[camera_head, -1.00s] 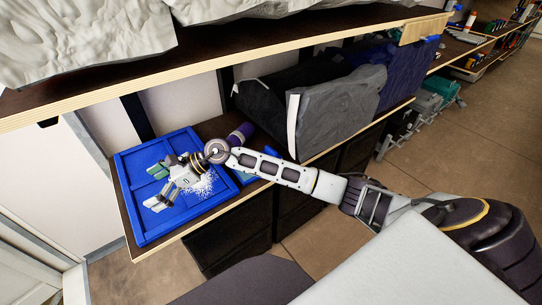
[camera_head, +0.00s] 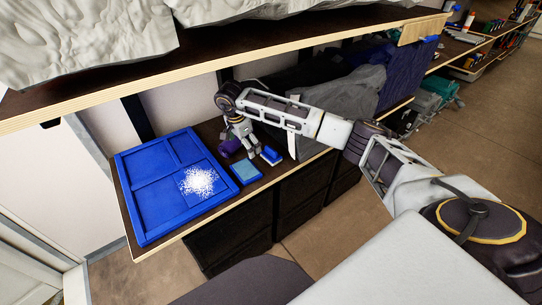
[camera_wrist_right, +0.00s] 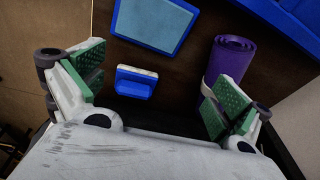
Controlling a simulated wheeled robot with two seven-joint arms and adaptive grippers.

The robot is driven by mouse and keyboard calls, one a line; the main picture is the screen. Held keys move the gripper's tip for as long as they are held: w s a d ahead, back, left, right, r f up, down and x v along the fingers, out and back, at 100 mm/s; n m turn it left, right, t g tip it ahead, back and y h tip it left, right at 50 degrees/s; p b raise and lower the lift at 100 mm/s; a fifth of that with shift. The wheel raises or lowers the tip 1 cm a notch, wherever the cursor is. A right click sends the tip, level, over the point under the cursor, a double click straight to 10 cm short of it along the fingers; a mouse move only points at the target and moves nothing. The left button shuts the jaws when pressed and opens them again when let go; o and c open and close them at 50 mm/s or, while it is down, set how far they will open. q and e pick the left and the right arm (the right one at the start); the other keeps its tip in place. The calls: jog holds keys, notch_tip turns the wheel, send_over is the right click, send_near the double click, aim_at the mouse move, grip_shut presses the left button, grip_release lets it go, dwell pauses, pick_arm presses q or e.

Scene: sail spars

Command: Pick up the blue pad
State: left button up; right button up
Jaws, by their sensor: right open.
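A small blue block with a pale layer (camera_head: 271,156) lies on the shelf. In the right wrist view this block (camera_wrist_right: 135,86) sits between my open fingers, apart from both. A flat pad with a light blue face and darker blue border (camera_head: 245,171) lies just left of it; in the wrist view this flat pad (camera_wrist_right: 152,22) is beyond the fingertips. I cannot tell which is the blue pad. My right gripper (camera_head: 250,153) is open and empty, pointing down over the shelf; in the wrist view its green-padded fingers (camera_wrist_right: 156,84) are spread wide. My left gripper is not in view.
A purple roll (camera_wrist_right: 226,68) lies near the right finger in the wrist view. A divided blue tray (camera_head: 131,188) holds a patch of white bits (camera_head: 198,182). An upper shelf (camera_head: 215,72) overhangs. A grey bag (camera_head: 335,97) stands right of the gripper.

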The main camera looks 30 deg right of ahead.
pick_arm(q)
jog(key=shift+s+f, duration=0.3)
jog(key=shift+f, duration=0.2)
pick_arm(e)
jog(key=d+r+h, duration=0.2)
jog(key=d+r, duration=0.1)
jog(key=d, duration=0.3)
jog(key=shift+d+r+g+h, duration=0.3)
